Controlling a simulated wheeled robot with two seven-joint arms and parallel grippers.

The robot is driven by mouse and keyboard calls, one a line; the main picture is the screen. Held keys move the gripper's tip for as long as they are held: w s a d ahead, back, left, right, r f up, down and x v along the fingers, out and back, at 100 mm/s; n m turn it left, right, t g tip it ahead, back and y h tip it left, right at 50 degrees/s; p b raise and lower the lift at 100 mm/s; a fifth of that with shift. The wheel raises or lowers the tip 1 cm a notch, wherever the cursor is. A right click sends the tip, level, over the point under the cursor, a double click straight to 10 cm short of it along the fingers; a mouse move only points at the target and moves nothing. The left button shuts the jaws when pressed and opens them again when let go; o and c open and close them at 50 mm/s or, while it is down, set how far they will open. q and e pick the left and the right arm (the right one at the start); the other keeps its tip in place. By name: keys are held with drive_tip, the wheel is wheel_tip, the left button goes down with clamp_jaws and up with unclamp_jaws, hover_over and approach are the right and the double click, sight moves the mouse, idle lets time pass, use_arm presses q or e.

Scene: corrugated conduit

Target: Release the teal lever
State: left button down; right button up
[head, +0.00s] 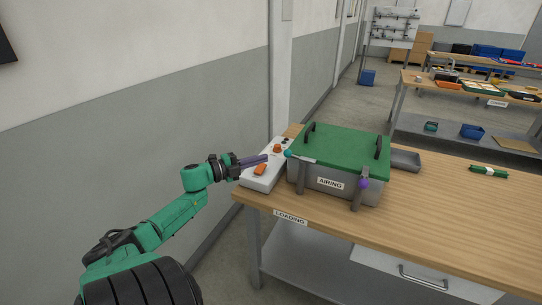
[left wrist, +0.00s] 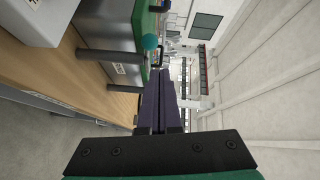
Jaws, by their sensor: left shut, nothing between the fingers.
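A grey box labelled AIRING (head: 318,180) with a green lid (head: 340,147) stands on the wooden table. A second lever with a purple knob (head: 364,183) is on the box's front right. My left gripper (head: 266,158) is shut and empty, its purple fingers pointing right toward the teal knob with a small gap. In the left wrist view the fingers (left wrist: 160,78) lie just below the knob. My right gripper is not in view.
A white control box (head: 258,182) with orange buttons sits under my left gripper, left of the grey box. A wall stands at left.

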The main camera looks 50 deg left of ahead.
use_arm(q)
drive_tip(key=s+a, duration=0.1)
drive_tip(key=a, duration=0.1)
drive_tip(key=s+a, duration=0.2)
drive_tip(key=shift+f+b, duration=0.2)
drive_tip(key=shift+b, duration=0.2)
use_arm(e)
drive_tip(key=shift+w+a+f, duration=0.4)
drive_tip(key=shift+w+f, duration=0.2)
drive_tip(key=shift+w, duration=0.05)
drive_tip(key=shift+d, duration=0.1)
